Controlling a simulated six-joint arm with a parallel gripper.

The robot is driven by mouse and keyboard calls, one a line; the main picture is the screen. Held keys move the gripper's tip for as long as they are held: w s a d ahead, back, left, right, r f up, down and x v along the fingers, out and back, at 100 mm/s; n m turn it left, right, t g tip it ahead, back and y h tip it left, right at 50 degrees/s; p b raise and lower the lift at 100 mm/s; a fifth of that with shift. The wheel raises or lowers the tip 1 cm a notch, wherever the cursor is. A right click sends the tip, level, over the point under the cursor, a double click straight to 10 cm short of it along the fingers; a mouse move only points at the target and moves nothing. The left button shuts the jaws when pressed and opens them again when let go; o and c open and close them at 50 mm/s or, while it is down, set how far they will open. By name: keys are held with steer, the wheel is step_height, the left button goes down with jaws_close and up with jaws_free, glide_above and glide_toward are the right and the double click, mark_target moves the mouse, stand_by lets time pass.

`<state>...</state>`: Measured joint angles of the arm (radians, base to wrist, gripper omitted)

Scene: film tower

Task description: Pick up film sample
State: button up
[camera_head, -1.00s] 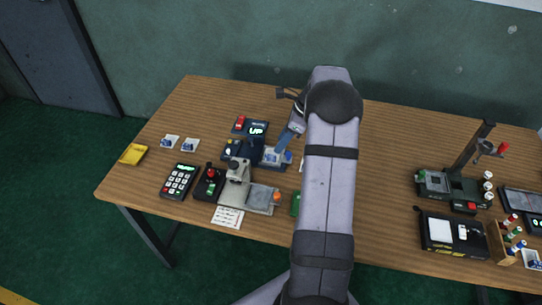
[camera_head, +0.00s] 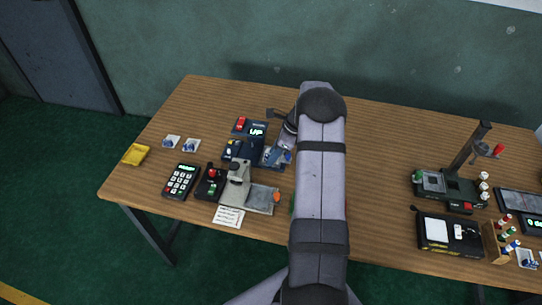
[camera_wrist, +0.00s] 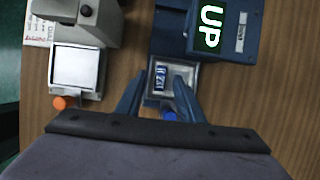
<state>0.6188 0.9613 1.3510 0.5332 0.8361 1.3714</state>
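A small film sample (camera_wrist: 160,77) with a blue and white label lies on the grey plate of a blue device in the wrist view. My gripper (camera_wrist: 156,88) has its two blue fingers apart, one on each side of the sample, with nothing visibly clamped. I cannot tell whether the fingertips touch the plate. In the head view my gripper (camera_head: 276,155) is over the blue device (camera_head: 238,149), and the sample there is too small and covered to make out. Two more white and blue pieces (camera_head: 172,142) (camera_head: 190,145) lie on the table to the left.
A grey device with an orange knob (camera_head: 276,197) stands in front of the blue one. A blue knob (camera_wrist: 169,115) is close to my fingers. A keypad (camera_head: 181,181) and a yellow tray (camera_head: 136,154) are at left. More equipment stands at right. The table behind is clear.

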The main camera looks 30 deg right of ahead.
mark_target(277, 162)
jaws_close()
steer(key=shift+r, duration=0.1)
stand_by(0.3)
steer(key=shift+r+b, duration=0.5)
steer(key=shift+r, duration=0.35)
steer(key=shift+s+d+r+b, duration=0.45)
steer(key=shift+d+r, duration=0.05)
steer(key=shift+r, duration=0.15)
steer(key=s+d+b, duration=0.3)
steer(key=s+d, duration=0.8)
steer(key=shift+s+d+r+b, duration=0.1)
steer(key=shift+s+d+b, duration=0.2)
steer(key=shift+s+d, duration=0.1)
steer(key=shift+s, duration=0.05)
